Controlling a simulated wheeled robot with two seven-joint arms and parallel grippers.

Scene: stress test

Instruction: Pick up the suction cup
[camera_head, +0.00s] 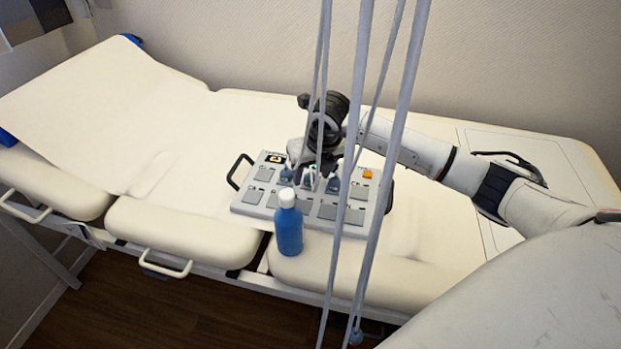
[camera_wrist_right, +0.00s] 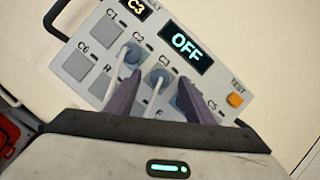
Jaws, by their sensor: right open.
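The suction cups are small blue pieces with pale tubes on a grey panel (camera_head: 240,203) with labelled pads. One cup (camera_wrist_right: 132,52) sits at the pad marked C2 in the right wrist view. Another cup (camera_wrist_right: 157,78) sits by the C3 label, between my right gripper's fingers. More blue shows partly hidden behind the right-hand finger. In the head view one cup (camera_head: 286,175) is at the left of my right gripper (camera_head: 313,175). The right gripper (camera_wrist_right: 160,90) is open, low over the panel. I cannot tell whether its fingers touch any cup. My left gripper is not in view.
A blue bottle (camera_head: 289,230) with a white cap stands at the panel's front edge. The panel lies on a cream padded bed (camera_head: 190,125). Pale hanging tubes (camera_head: 352,150) cross in front. The panel has black side handles (camera_head: 238,170). The bed's left is clear.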

